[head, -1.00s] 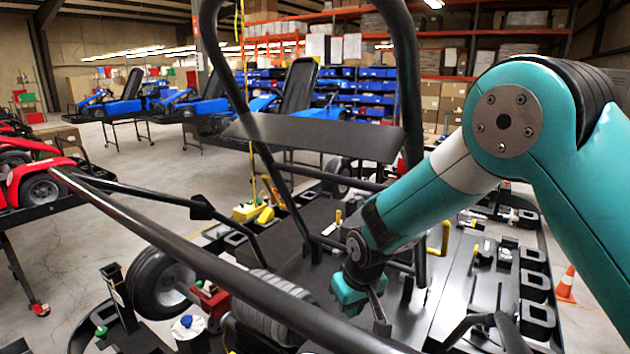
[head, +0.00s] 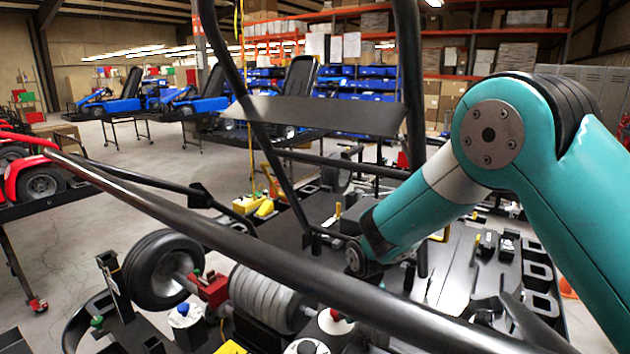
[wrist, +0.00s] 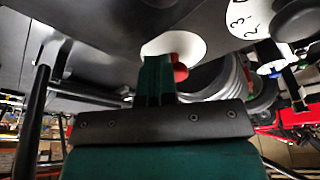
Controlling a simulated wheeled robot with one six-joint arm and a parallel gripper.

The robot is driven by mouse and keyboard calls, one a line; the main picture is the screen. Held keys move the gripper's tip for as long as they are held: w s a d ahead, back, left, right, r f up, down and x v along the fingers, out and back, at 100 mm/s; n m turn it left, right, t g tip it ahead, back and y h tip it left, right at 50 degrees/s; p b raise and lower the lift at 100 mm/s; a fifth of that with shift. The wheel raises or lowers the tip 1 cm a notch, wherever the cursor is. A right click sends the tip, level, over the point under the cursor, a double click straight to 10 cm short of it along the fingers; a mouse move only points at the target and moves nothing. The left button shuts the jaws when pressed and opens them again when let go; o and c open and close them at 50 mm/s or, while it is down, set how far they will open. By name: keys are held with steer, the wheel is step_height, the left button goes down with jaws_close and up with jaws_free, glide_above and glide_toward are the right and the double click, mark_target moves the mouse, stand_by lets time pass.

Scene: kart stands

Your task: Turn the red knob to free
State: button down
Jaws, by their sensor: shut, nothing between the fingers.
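The red knob (wrist: 180,68) shows in the wrist view, partly hidden behind my gripper's fingers. It sits on a round white plate (wrist: 184,44). In the head view the red knob (head: 335,314) is small, on its white plate (head: 331,328) at the bottom edge, just under the black tube. My gripper (wrist: 155,62) has its green fingers shut with nothing between them, close beside the knob, to its left in the wrist view. I cannot tell whether they touch. In the head view the fingers are hidden behind the tube. The knob's pointer and markings are not readable.
A long black tube (head: 240,240) crosses in front of my arm. A blue knob (head: 183,308) and a black knob (head: 305,347) stand on white plates nearby. The wrist view shows a numbered white dial (wrist: 249,18) with a dark knob. A wheel (head: 155,270) is at left.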

steer(key=shift+s+a+f, duration=0.2)
steer(key=shift+s+f, duration=0.25)
steer(key=shift+f, duration=0.1)
steer(key=shift+s+a+b, duration=0.25)
steer(key=shift+a+b, duration=0.1)
steer(key=shift+b, duration=0.1)
steer(key=shift+s+a, duration=0.2)
steer(key=shift+a, duration=0.35)
steer(key=shift+a+r, duration=0.1)
steer(key=shift+s+b, duration=0.1)
steer(key=shift+b, duration=0.2)
steer(key=shift+s, duration=0.25)
step_height(320, 180, up, 6)
steer(key=p, duration=0.4)
steer(key=shift+w+r, duration=0.15)
steer(key=shift+w, duration=0.15)
